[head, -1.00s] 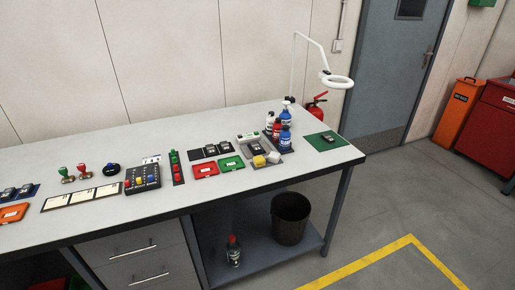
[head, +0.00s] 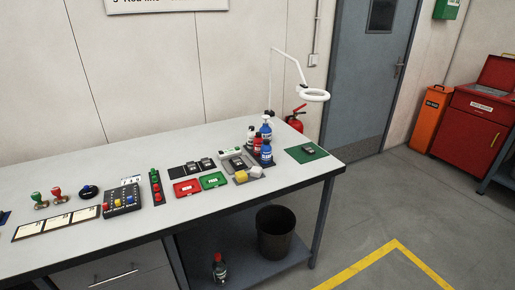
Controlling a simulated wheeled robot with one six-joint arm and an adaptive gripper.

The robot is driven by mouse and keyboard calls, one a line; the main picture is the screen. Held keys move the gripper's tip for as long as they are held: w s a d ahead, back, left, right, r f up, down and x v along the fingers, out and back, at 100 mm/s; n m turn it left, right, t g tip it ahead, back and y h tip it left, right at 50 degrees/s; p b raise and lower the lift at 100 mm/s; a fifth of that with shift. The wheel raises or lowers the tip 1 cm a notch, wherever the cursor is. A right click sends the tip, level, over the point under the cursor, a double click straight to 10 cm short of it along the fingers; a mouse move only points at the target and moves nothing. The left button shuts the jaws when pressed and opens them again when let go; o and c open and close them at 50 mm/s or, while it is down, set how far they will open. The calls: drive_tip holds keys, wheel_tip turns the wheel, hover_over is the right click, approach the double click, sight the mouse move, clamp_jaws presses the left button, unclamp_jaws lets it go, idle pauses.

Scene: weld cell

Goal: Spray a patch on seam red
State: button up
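My gripper is not in the head view. No seam marked red can be made out. Several bottles stand close together toward the right end of the bench: a blue bottle with a white top (head: 266,129), a red one (head: 257,143) and a front blue one (head: 266,153); their labels are too small to read. Another dark bottle with a red cap (head: 219,268) stands on the lower shelf.
The grey bench (head: 150,233) carries a button box (head: 123,203), red tray (head: 187,187), green tray (head: 213,180), stamps (head: 57,194) and a green mat (head: 296,156). A magnifier lamp (head: 313,95) rises behind. A bin (head: 276,232) stands below.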

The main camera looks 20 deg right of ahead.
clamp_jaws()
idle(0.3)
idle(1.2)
